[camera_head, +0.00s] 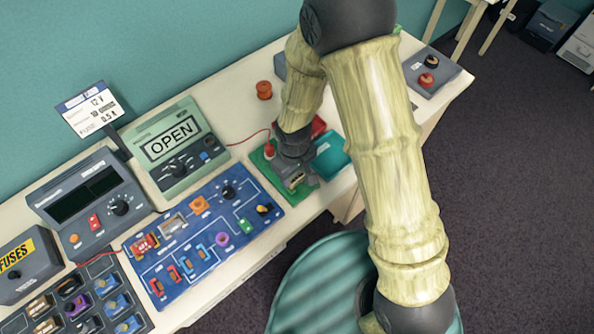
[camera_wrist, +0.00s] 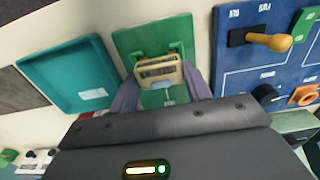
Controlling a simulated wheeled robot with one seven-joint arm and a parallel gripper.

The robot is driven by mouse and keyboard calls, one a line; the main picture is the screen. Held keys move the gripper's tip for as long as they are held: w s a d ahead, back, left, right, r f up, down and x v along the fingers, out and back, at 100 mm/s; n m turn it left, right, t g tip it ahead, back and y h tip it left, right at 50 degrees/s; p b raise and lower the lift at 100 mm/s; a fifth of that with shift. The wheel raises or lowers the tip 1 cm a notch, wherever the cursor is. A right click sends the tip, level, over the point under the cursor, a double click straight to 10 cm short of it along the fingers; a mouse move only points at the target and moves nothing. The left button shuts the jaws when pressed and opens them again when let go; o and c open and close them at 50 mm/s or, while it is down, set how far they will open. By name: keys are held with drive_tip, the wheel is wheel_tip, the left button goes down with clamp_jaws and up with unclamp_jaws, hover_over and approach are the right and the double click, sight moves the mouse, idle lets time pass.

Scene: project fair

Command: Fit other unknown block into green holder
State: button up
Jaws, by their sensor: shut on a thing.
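The green holder (camera_head: 273,180) is a flat green plate on the table, partly hidden under my gripper in the head view. In the wrist view, the green holder (camera_wrist: 147,37) has raised green parts around its middle. My gripper (camera_wrist: 160,84) is shut on a small tan block (camera_wrist: 158,68) with a dark slotted face. The block is at the holder's raised parts; I cannot tell whether it is fully seated. In the head view, my gripper (camera_head: 294,160) points down over the holder, and the block (camera_head: 297,180) shows at its tip.
A teal tray (camera_head: 332,156) lies right beside the holder, with a red tray (camera_head: 318,126) behind it. A blue circuit board (camera_head: 205,250) with several parts lies to the left. A green meter reading OPEN (camera_head: 172,145) and an orange spool (camera_head: 264,90) stand behind.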

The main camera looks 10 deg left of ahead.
drive_tip(key=shift+s+f, duration=0.1)
drive_tip(key=shift+d+f+b, duration=0.1)
drive_tip(key=shift+f+b, duration=0.15)
drive_tip(key=shift+b, duration=0.05)
drive_tip(key=o, duration=1.5)
drive_tip(key=shift+o, duration=0.2)
drive_tip(key=shift+r+p, duration=3.2)
drive_tip(key=shift+r, duration=0.85)
